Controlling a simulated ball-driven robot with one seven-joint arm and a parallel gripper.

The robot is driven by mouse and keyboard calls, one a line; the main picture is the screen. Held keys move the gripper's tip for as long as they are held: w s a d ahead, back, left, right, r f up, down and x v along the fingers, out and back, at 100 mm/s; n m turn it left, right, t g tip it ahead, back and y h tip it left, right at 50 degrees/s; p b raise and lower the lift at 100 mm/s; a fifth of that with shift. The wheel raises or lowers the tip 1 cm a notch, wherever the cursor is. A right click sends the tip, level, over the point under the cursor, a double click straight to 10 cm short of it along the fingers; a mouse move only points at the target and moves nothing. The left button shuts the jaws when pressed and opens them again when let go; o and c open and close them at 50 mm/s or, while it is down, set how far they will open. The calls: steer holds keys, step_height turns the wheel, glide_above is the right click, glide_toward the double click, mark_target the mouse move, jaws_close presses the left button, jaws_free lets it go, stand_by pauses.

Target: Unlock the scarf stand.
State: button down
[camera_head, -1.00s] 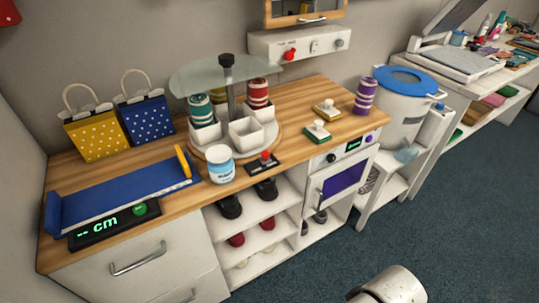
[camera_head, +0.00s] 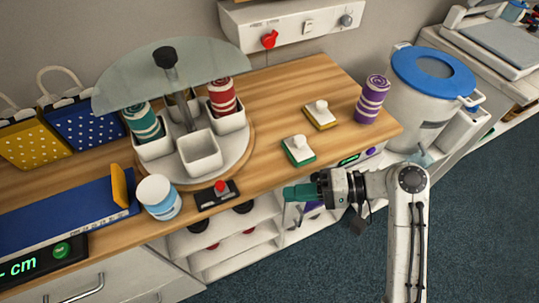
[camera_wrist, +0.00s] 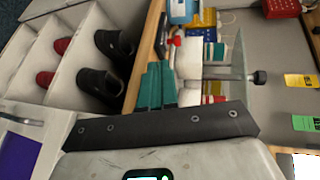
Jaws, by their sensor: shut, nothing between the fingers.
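The scarf stand (camera_head: 240,148) is a round turntable on the wooden counter, with white cups, a black-knobbed post and a glass half-cover. A teal rolled scarf (camera_head: 141,120) and a red one (camera_head: 222,95) stand in its cups. A black plate with a red knob (camera_head: 220,187) lies at the counter edge, just in front of the stand. My gripper (camera_head: 292,192), with teal fingers, is shut and empty beyond the counter's front edge, right of the plate. In the wrist view the fingers (camera_wrist: 155,86) point toward the stand's side, apart from the knob.
A white jar (camera_head: 159,197) stands left of the plate. A green-based block (camera_head: 298,150), a yellow-based block (camera_head: 320,114) and a purple roll (camera_head: 372,99) stand on the right part of the counter. Shoe shelves (camera_head: 230,250) are below. A blue-lidded bin (camera_head: 433,75) stands right.

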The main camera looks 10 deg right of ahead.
steer(key=shift+w+d+r+y, duration=0.25)
steer(key=shift+w+d+r, duration=0.15)
steer(key=shift+w+r, duration=0.15)
steer(key=shift+w+d+r+y, duration=0.25)
steer(key=shift+w+d+r, duration=0.15)
steer(key=shift+r, duration=0.2)
steer(key=shift+w+a, duration=0.1)
steer(key=shift+a, duration=0.05)
steer(key=p, duration=0.2)
glide_toward(226, 198)
steer(key=w+a, duration=0.1)
steer(key=a, duration=0.1)
steer(key=w+a+r, duration=0.1)
steer(key=a, duration=0.1)
steer(key=w+a, duration=0.1)
steer(key=a, duration=0.1)
steer(key=shift+a+r, duration=0.1)
steer(key=shift+r, duration=0.2)
steer(key=shift+s+a+p, duration=0.2)
steer(key=shift+s+a, duration=0.05)
steer(key=shift+a, duration=0.6)
steer(key=shift+s+a+p, duration=0.2)
steer(key=shift+s+a, duration=0.05)
steer(key=shift+a, duration=0.6)
